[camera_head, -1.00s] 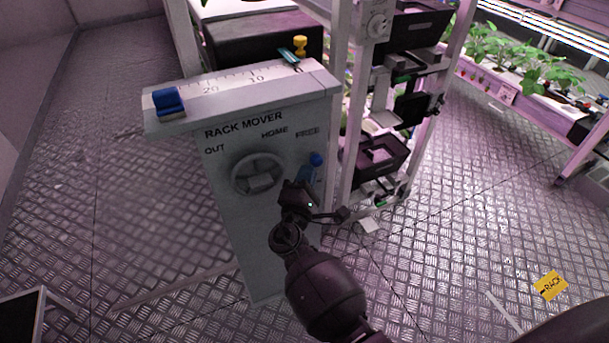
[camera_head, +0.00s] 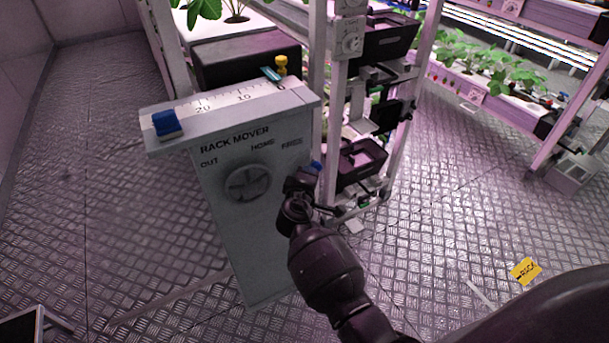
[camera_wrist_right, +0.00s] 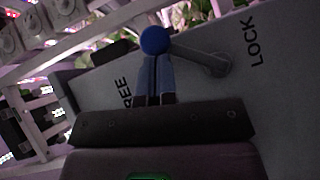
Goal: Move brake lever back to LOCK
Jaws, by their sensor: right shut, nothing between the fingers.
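The brake lever has a blue ball knob (camera_wrist_right: 155,40) and a grey arm (camera_wrist_right: 203,60) in the right wrist view. It sits on the grey panel between the words FREE and LOCK, with its knob toward the FREE side. In the head view only a bit of the blue knob (camera_head: 316,166) shows beside my right gripper (camera_head: 305,182), which hides the rest of the lever. In the right wrist view my right gripper (camera_wrist_right: 155,66) is shut and empty, its fingertips right at the knob. I cannot tell whether they touch. My left gripper is not in view.
The grey RACK MOVER box (camera_head: 235,220) carries a round handwheel (camera_head: 248,182) left of my gripper. A scale (camera_head: 220,97) with a blue block (camera_head: 167,124) runs along its top. A rack post and black trays (camera_head: 362,160) stand close on the right. A yellow tag (camera_head: 525,271) lies on the floor.

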